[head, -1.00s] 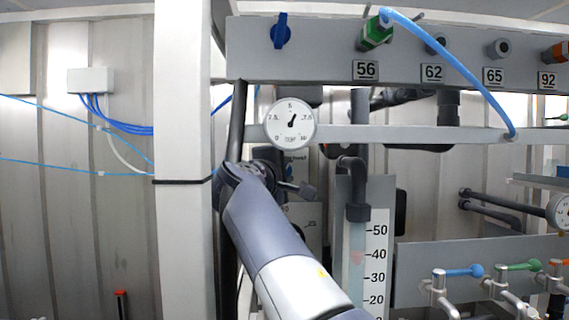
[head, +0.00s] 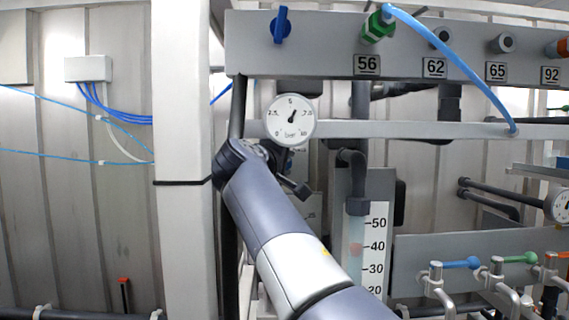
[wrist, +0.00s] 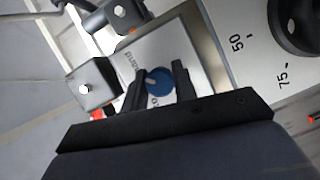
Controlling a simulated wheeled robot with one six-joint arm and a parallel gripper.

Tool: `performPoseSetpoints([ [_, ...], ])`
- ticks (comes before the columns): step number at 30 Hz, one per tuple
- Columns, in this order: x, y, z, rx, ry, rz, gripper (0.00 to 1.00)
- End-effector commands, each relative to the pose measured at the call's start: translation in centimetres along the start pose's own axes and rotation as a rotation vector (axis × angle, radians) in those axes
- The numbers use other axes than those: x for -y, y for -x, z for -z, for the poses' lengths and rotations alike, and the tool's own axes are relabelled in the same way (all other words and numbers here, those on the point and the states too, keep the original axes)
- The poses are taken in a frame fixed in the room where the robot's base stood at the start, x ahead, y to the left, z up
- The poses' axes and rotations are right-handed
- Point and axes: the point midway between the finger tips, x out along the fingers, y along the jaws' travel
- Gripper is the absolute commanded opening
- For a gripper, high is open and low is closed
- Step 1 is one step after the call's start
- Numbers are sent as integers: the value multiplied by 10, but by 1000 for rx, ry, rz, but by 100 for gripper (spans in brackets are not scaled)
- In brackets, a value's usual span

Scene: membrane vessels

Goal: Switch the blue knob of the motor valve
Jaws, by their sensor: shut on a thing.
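The blue knob (wrist: 159,84) is round and sits on a pale, lettered plate (wrist: 172,48) of a box in the wrist view. My gripper (wrist: 158,78) has one dark finger on each side of the knob and is shut on it. The knob still appears seated on its plate.
A grey pillar (head: 180,130) stands to the left. A scaled tube (head: 357,250) stands to the right. A separate blue handle (head: 281,25) is on the upper panel.

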Motion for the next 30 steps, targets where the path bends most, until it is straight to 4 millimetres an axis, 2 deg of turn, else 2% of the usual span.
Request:
performPoseSetpoints([
  [2,1,0,0,1,-1,3,4],
  [3,1,0,0,1,-1,3,28],
  [11,1,0,0,1,0,1,49],
  [30,2,0,0,0,36,-14,49],
])
